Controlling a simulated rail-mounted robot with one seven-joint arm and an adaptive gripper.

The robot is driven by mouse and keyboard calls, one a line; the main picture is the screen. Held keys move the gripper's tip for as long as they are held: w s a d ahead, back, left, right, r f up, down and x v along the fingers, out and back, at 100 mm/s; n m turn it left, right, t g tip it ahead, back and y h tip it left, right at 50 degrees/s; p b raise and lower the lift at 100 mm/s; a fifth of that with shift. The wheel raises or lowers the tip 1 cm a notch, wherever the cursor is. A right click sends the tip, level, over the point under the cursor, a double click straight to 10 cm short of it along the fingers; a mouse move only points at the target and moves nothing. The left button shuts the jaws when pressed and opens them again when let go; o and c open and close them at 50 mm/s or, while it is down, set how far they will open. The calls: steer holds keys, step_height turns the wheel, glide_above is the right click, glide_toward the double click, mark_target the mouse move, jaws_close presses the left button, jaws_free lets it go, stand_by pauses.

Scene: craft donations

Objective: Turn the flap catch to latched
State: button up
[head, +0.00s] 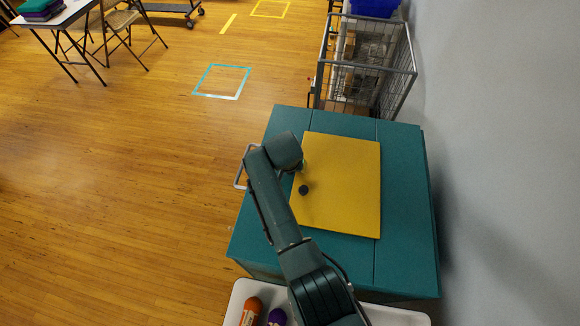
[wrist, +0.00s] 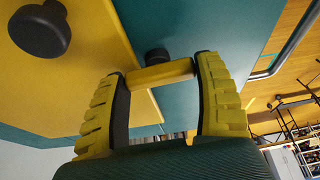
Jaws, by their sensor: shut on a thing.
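The yellow flap (head: 345,190) lies closed on top of the teal box (head: 400,210), with a black knob (head: 304,190) near its left edge. The knob also shows in the wrist view (wrist: 40,29). The flap catch (wrist: 172,73) is a short yellow bar with a black round pivot (wrist: 157,56) on the teal surface beside the flap. My gripper (wrist: 160,66) has its yellow ribbed fingers at either end of the bar and is shut on it. Whether the bar overlaps the flap's edge is unclear. In the head view my arm mostly hides the catch and gripper.
A metal handle (head: 241,167) sticks out from the box's left side. A wire cart (head: 365,70) stands behind the box and a grey wall (head: 500,150) runs along the right. A white tray (head: 395,317) with bottles is in front. The floor to the left is open.

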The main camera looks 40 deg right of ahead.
steer(key=shift+m, duration=0.5)
steer(key=o, duration=1.2)
steer(key=v, duration=1.2)
steer(key=shift+w+a, duration=0.1)
steer(key=shift+w, duration=0.1)
